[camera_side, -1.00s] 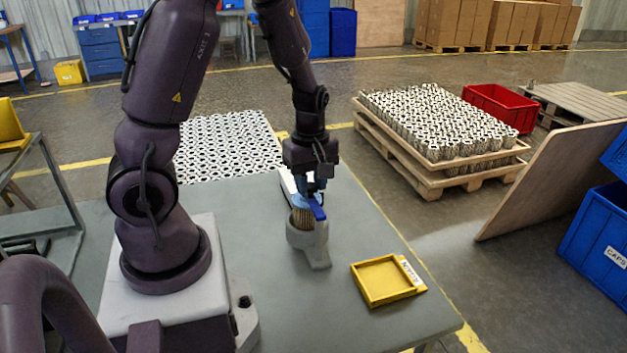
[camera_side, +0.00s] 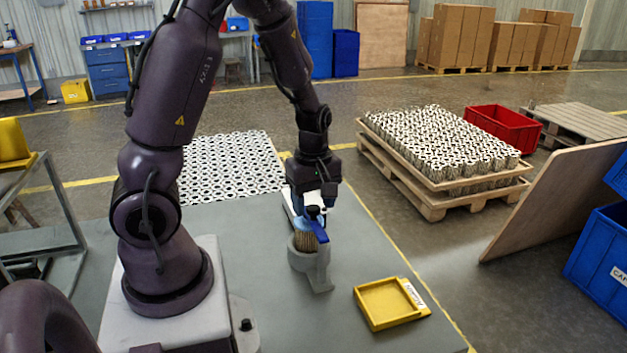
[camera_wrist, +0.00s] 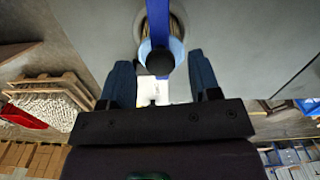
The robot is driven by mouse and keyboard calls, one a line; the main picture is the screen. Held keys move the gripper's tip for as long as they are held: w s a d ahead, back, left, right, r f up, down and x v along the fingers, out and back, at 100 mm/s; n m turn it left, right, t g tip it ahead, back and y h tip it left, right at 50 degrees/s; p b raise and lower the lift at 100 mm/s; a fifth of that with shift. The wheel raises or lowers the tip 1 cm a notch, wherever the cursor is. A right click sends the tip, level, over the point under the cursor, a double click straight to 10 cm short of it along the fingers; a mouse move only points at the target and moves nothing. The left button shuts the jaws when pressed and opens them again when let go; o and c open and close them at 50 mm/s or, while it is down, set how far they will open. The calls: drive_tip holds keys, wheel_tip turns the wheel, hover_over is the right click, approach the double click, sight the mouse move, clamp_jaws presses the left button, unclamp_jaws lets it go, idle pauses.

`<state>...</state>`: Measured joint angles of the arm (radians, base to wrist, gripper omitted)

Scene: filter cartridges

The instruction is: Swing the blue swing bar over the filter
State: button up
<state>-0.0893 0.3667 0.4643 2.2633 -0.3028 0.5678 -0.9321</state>
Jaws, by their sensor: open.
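The grey holder (camera_side: 318,273) stands on the grey table with the tan pleated filter (camera_side: 306,242) upright in it. The blue swing bar (camera_side: 318,230) lies across the filter's top, toward the holder's raised right side. In the wrist view the blue bar (camera_wrist: 158,20) runs over the filter, with a dark round knob (camera_wrist: 160,62) at its near end and a light blue cap (camera_wrist: 176,50) around it. My gripper (camera_side: 313,207) is just above and behind the bar. In the wrist view my gripper (camera_wrist: 162,78) has its fingers apart, one either side of the knob, with nothing clearly held.
A yellow tray (camera_side: 388,303) with a label lies on the table to the right of the holder. A white object (camera_side: 290,203) lies behind the holder, partly hidden by my gripper. The table front is clear. A stacked pallet (camera_side: 440,150) stands on the floor beyond.

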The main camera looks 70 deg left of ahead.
sight(313, 208)
wheel_tip(313, 208, up, 12)
drive_tip(key=shift+r, duration=0.25)
idle(0.5)
drive_tip(key=s+d+r+m+t, duration=0.2)
drive_tip(key=s+d+r+m, duration=0.1)
drive_tip(key=d+m, duration=0.4)
drive_tip(key=s+d+r+m+t, duration=0.3)
drive_tip(key=d+m, duration=0.4)
drive_tip(key=m, duration=0.5)
drive_tip(key=shift+s+d+r+m+t, duration=0.3)
drive_tip(key=shift+s+d+r, duration=0.15)
drive_tip(key=shift+r, duration=0.3)
